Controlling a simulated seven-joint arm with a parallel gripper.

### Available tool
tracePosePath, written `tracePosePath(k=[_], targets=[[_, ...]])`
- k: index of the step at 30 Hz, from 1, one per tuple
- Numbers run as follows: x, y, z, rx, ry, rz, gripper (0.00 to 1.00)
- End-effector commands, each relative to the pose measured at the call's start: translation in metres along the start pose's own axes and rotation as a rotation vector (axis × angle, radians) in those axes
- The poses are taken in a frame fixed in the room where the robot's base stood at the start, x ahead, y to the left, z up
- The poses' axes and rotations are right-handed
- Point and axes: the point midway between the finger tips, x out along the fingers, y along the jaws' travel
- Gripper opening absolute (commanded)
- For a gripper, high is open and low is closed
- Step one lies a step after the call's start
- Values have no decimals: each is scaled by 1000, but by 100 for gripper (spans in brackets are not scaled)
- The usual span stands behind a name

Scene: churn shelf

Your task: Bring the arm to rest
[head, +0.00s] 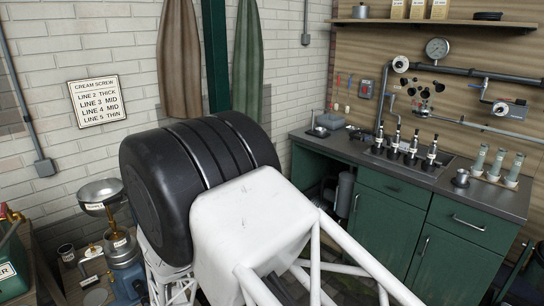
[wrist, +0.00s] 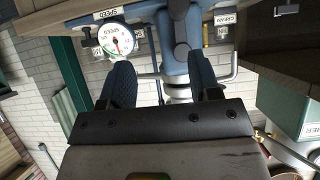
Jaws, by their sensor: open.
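My gripper (wrist: 160,76) shows in the wrist view, with its two dark ribbed fingers spread well apart. Nothing is clamped between them. Behind the fingers is a blue machine (wrist: 180,30) with a round speed dial (wrist: 118,38), seen upside down. How far the fingertips are from it I cannot tell. In the head view my arm's large black and white links fill the middle, and the gripper is hidden. A blue machine with a metal bowl (head: 101,192) stands at the lower left of my arm there.
A green cabinet (head: 385,222) with a dark counter stands at the right, bearing taps (head: 412,146) and glass tubes (head: 497,163). A sign (head: 97,101) hangs on the brick wall. A green box (wrist: 290,105) is at the right in the wrist view.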

Motion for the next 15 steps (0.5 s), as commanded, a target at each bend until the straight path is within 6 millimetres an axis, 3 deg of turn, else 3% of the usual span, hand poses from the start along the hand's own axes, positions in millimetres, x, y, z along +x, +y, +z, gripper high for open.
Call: tracePosePath(k=[8,15], targets=[[-61,78,-59,61,-85,68,57],[-139,150,-99,125,-177,133,57]])
